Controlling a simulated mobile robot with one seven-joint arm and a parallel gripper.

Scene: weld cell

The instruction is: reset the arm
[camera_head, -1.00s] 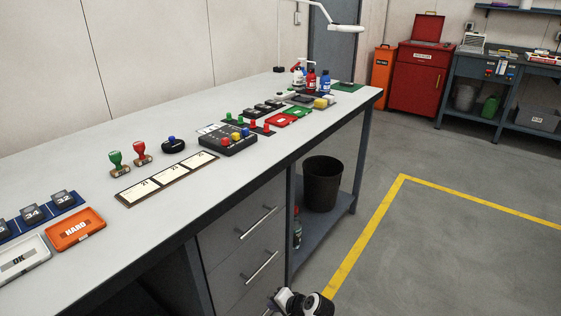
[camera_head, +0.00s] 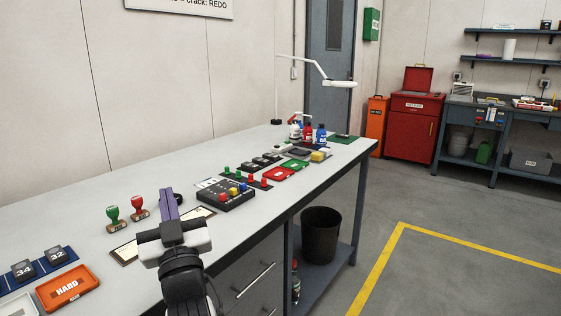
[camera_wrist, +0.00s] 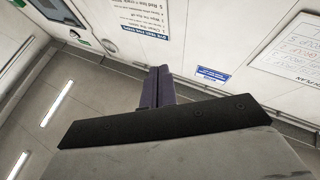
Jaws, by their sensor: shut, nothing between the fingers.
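My gripper (camera_head: 168,200) is in the lower middle of the head view, raised in front of the long bench (camera_head: 60,215). Its dark purple fingers are shut together with nothing between them. They point up and away from me, and part of the number card strip (camera_head: 125,252) is hidden behind the gripper. In the wrist view the shut fingers (camera_wrist: 158,85) point toward a wall with printed signs, and no object is near their tips.
On the bench stand a green stamp (camera_head: 113,218), a red stamp (camera_head: 138,207), an orange HARD tray (camera_head: 68,288), a button box (camera_head: 226,195) and several bottles (camera_head: 308,132). A black bin (camera_head: 321,235) is under the bench. The floor at right is clear.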

